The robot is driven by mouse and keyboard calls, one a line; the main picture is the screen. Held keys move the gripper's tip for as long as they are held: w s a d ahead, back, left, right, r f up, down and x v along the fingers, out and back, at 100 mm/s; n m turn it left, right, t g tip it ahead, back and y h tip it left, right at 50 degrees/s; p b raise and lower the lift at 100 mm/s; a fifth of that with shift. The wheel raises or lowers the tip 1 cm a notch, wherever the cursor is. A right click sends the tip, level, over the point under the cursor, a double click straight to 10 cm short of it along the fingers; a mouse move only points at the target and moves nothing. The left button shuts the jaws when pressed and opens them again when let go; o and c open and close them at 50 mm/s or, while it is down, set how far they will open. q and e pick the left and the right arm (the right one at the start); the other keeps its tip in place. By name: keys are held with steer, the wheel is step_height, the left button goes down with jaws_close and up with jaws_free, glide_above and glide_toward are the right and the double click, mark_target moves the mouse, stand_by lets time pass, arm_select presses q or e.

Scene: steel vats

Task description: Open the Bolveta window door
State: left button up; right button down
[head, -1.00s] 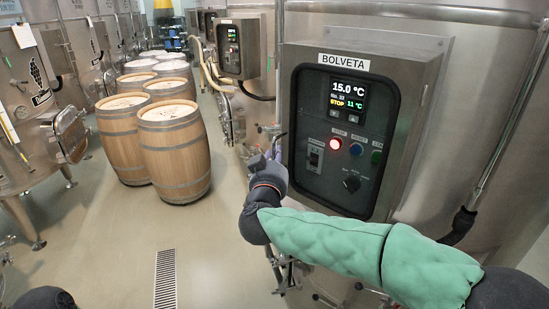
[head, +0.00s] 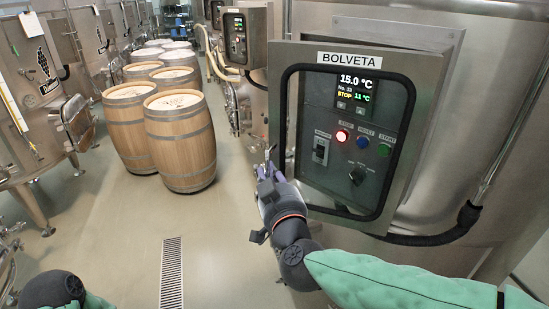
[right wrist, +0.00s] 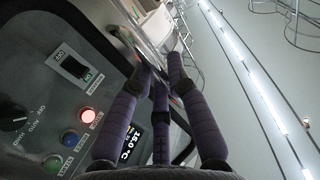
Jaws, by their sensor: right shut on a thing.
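The Bolveta window door (head: 275,60) is a grey metal frame with a dark-edged clear pane, under the BOLVETA label. It stands slightly ajar, its left edge out from the control box. My right gripper (head: 269,168) is at the left edge of the door, shut on its small handle (head: 268,151). In the right wrist view, the purple fingers (right wrist: 163,72) close together at the door edge; the exact contact is partly hidden. The control panel (head: 375,120) shows through the pane, with a display, a lit red button and a black knob. My left gripper is out of view.
Wooden barrels (head: 180,140) stand in rows at left. A steel vat (head: 50,135) is at far left, and another (head: 510,90) is behind the control box. A black cable (head: 430,238) runs below the box. The floor (head: 115,225) is clear around the drain grate (head: 172,270).

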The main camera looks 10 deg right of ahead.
steer(key=s+d+n+g+y+b, duration=0.3)
steer(key=s+n+y+b, duration=0.2)
steer(key=s+b, duration=0.9)
steer(key=s+d+n+g+y+b, duration=0.4)
steer(key=s+y+b, duration=0.5)
steer(key=s+b, duration=0.6)
steer(key=shift+s+d+r+n+y+b, duration=0.3)
steer(key=shift+n+b, duration=0.6)
steer(key=shift+b, duration=1.7)
steer(key=shift+f, duration=0.1)
steer(key=c, duration=1.2)
jaws_free()
steer(key=shift+c, duration=0.2)
steer(key=shift+o, duration=0.2)
steer(key=shift+a+f, duration=0.1)
